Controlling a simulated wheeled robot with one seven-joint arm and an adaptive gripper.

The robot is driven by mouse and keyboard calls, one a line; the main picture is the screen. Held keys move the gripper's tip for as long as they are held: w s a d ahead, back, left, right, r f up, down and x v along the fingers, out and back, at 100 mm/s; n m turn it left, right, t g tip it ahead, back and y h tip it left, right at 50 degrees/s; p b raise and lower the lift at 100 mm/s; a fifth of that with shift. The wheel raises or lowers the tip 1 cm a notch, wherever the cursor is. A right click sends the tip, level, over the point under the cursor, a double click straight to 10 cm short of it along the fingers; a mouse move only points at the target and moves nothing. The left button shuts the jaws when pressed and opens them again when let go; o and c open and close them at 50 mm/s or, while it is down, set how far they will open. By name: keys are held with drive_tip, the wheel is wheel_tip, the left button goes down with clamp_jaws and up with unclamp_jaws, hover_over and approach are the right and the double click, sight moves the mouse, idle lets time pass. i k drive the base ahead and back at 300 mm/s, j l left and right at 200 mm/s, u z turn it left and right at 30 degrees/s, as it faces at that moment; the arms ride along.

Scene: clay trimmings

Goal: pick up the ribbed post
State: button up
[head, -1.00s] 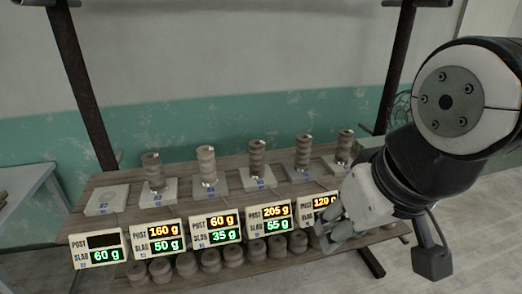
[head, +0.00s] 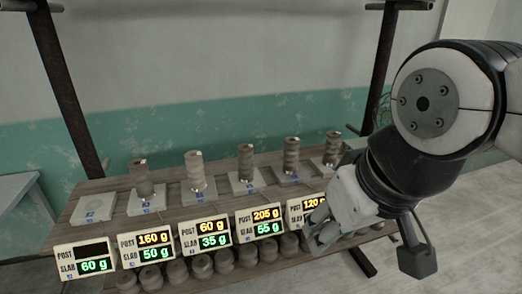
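Several upright clay posts stand on pale slabs along the wooden table: a brown post (head: 140,178) at left, a paler post (head: 195,170), a darker post (head: 245,162), another brown post (head: 291,155) and a post (head: 333,147) at far right. More than one looks ringed or ribbed, so I cannot tell which is the ribbed post. The leftmost slab (head: 92,207) bears no post. My gripper (head: 318,238) is at the table's front right, in front of the rightmost display and apart from the posts. Its finger opening is unclear.
Displays line the front; the leftmost display (head: 84,258) has a blank post line and 60 g for slab. The rightmost display (head: 304,209) is partly hidden by my gripper. Several round clay pieces (head: 202,266) sit below. Dark uprights (head: 378,85) flank the table (head: 112,187).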

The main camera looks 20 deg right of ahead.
sight(194, 159)
drive_tip(key=i+j, duration=0.75)
drive_tip(key=j, duration=0.15)
